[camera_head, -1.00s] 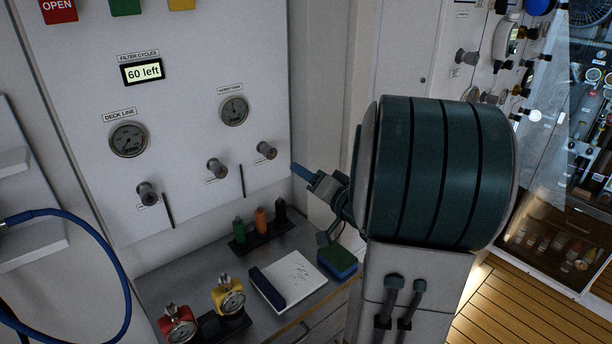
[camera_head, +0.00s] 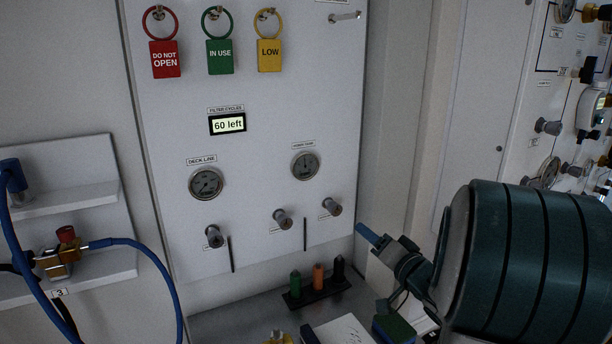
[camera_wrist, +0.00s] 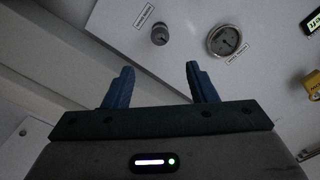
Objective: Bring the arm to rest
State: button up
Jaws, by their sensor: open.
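My gripper (camera_head: 366,236) is at the right of the head view, in front of the panel's lower right edge, with my large dark green arm link beside it. In the wrist view the two blue fingers of my gripper (camera_wrist: 158,82) stand apart with nothing between them. The white fill panel (camera_head: 260,185) fills the middle of the head view. A knob (camera_wrist: 160,34) and a round gauge (camera_wrist: 226,40) on the panel show beyond the fingers in the wrist view.
Below the panel is a bench (camera_head: 235,318) with a rack of coloured markers (camera_head: 318,278), a notepad (camera_head: 342,332) and a green-blue sponge (camera_head: 394,328). At the left, a blue hose (camera_head: 150,255) hangs by a shelf (camera_head: 75,195). Another panel (camera_head: 545,100) stands at the right.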

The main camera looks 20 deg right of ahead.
dwell(0.4)
jog(key=s+a+f+n+g+h, duration=0.2)
jog(key=s+a+f+g+h, duration=0.2)
jog(key=s+a+g+h, duration=0.2)
jog(key=s+g, duration=0.1)
jog(key=g, duration=0.1)
jog(key=shift+s+a+f+n+g, duration=0.2)
jog(key=shift+s+n+g, duration=0.1)
jog(key=shift+n, duration=0.1)
jog(key=s+a+f+n+g+y, duration=0.1)
jog(key=s+a+g, duration=0.1)
jog(key=s+a, duration=0.1)
jog(key=s+a+n+g, duration=0.2)
jog(key=s+a, duration=0.1)
jog(key=s, duration=0.3)
jog(key=s+a+f+n+g+y, duration=0.1)
jog(key=s+a+g, duration=0.1)
jog(key=s+a, duration=0.2)
jog(key=shift+s+f+n+y, duration=0.15)
jog(key=shift+f+n+y, duration=0.15)
jog(key=shift+c, duration=0.3)
